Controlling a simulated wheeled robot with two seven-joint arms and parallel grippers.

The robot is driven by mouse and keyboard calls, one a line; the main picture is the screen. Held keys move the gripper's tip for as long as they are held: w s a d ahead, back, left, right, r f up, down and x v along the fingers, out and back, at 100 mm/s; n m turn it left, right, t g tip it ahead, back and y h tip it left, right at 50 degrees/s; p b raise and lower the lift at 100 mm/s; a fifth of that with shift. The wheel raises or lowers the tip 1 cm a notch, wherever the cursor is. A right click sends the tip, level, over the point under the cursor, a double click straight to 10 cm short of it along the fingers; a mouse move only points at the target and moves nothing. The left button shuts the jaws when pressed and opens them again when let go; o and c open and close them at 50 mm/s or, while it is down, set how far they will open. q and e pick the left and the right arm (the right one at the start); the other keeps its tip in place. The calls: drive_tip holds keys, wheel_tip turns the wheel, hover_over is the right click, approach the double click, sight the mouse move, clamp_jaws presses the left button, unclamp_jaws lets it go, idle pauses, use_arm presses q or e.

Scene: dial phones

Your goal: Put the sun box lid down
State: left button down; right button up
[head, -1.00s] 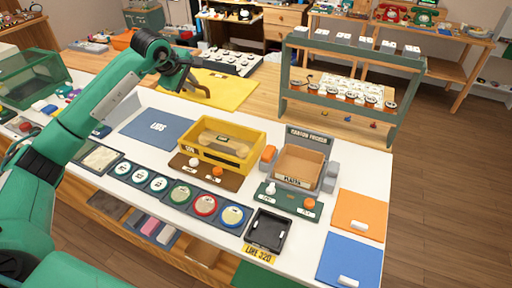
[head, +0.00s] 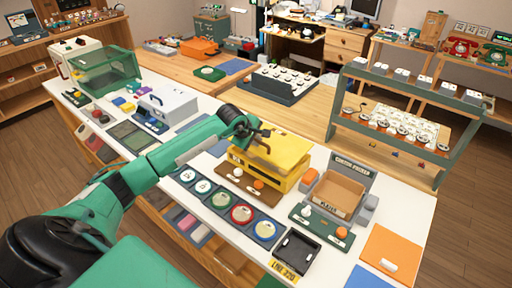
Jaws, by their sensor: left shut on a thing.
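The sun box (head: 262,172) is a yellow open-framed box behind a brown panel, near the middle of the white counter. Its yellow lid (head: 287,151) is a flat sheet over the box top and hides the inside. My left gripper (head: 258,143) is shut on the lid at its left edge, above the box. I cannot tell whether the lid touches the rim all round or hovers just above it. A blue mat (head: 219,148) shows partly behind my left arm. My right gripper is out of view.
A box with an orange-brown inside (head: 339,193) stands close to the right. Round coloured dials (head: 242,213) and a black tray (head: 296,252) lie in front. A green rack (head: 390,120) stands behind to the right. A grey-white case (head: 168,103) stands to the left.

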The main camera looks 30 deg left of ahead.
sight(255, 149)
use_arm(q)
wheel_tip(255, 149, down, 4)
drive_tip(key=shift+f+p, duration=0.2)
drive_tip(key=shift+p, duration=0.45)
drive_tip(key=shift+f, duration=0.15)
drive_tip(key=c, duration=1.5)
unclamp_jaws()
drive_tip(key=shift+o, duration=0.2)
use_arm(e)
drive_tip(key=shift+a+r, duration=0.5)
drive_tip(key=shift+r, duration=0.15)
use_arm(q)
drive_tip(key=shift+s, duration=0.1)
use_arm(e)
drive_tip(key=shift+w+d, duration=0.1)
